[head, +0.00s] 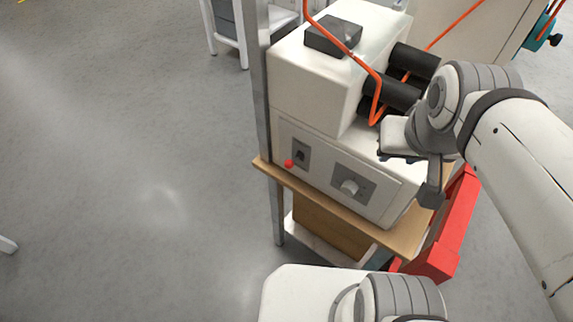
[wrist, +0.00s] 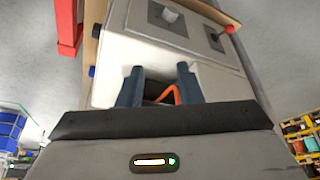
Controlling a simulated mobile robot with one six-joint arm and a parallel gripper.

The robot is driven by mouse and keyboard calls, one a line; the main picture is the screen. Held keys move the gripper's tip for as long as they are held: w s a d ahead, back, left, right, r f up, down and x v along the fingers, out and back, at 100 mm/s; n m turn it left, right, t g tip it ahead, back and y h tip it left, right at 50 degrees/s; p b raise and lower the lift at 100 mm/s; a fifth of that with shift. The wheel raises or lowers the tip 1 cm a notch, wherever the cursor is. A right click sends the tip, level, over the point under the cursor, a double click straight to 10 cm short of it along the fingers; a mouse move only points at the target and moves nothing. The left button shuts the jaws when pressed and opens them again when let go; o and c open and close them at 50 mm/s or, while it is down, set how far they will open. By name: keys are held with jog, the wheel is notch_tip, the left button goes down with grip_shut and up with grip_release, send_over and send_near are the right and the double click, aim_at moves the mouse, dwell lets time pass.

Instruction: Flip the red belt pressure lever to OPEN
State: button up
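The red-knobbed lever (head: 289,163) sits on a dark plate at the left of the white machine's front panel, its ball low and out in front of the plate. It also shows in the wrist view (wrist: 230,29), at the upper right. Any lettering is too small to read. My gripper (head: 407,172) is at the right side of the machine, well to the right of the lever and not touching it. In the wrist view its two dark fingers (wrist: 160,76) stand apart. An orange cable shows between them; I cannot tell how near it is.
The white machine (head: 310,90) stands on a wooden board (head: 330,201), with a grey post (head: 260,100) at its left. A dial (head: 349,187) is right of the lever. Black rollers (head: 390,92) and the orange cable (head: 350,55) are near my arm. The floor at left is clear.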

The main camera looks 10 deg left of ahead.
jog(key=shift+f, duration=0.25)
jog(key=shift+c, duration=0.7)
jog(key=shift+g, duration=0.6)
jog(key=f+b, duration=0.6)
jog(key=f, duration=0.1)
jog(key=f+b, duration=0.2)
jog(key=f, duration=0.1)
jog(key=shift+w+f+b, duration=0.25)
jog(key=shift+b, duration=0.15)
grip_shut()
jog(key=shift+r, duration=0.2)
jog(key=shift+s, duration=0.1)
